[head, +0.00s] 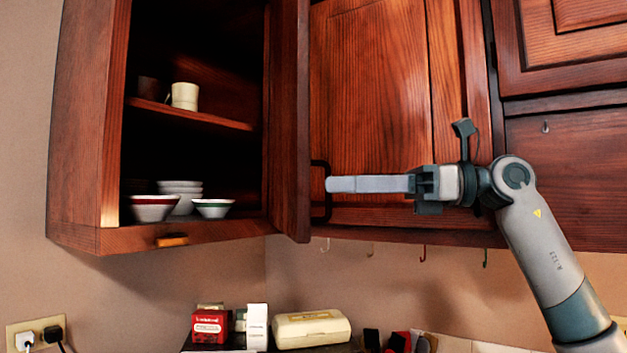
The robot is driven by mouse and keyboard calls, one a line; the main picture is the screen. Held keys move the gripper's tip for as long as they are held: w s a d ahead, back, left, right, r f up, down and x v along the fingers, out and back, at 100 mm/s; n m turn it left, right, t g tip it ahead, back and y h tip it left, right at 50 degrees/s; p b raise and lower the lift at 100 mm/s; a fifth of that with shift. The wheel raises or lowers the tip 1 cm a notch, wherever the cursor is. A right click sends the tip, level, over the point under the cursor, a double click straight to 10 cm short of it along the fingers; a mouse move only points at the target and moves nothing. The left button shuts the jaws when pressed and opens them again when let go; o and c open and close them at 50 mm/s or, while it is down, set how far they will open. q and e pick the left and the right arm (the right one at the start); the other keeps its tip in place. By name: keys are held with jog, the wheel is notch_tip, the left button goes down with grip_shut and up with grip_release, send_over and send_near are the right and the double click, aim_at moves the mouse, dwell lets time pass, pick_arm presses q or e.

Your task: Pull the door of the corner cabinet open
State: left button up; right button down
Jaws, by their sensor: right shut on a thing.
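The wooden cabinet (85,130) at the upper left stands open, with its shelves showing. Its door (290,120) is swung out and seen nearly edge-on. A dark bar handle (320,165) sits on the right side of this door. My right gripper (332,184) reaches in from the right, level, with its fingers shut on the handle. The fingers overlap in this view, and part of the handle is hidden behind them. My left gripper is not in view.
Bowls (154,208) and a cream mug (185,96) stand inside the cabinet. A closed wooden panel (370,100) and more cabinets lie to the right. Small hooks (422,253) hang beneath. Boxes (209,325) and a cream case (311,328) are below.

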jog(key=shift+w+d+r, duration=0.15)
jog(key=shift+w+d, duration=0.15)
jog(key=shift+d, duration=0.4)
jog(key=shift+w+d+r, duration=0.15)
jog(key=shift+w+d, duration=0.15)
jog(key=shift+d, duration=0.35)
jog(key=c, duration=2.2)
grip_release()
jog(key=o, duration=0.3)
jog(key=shift+w+a+f, duration=0.1)
jog(key=shift+w+a, duration=0.05)
jog(key=shift+a, duration=0.05)
jog(key=shift+o, duration=0.2)
jog(key=shift+w+a+f, duration=0.15)
jog(key=shift+f, duration=0.05)
jog(key=shift+r, duration=0.15)
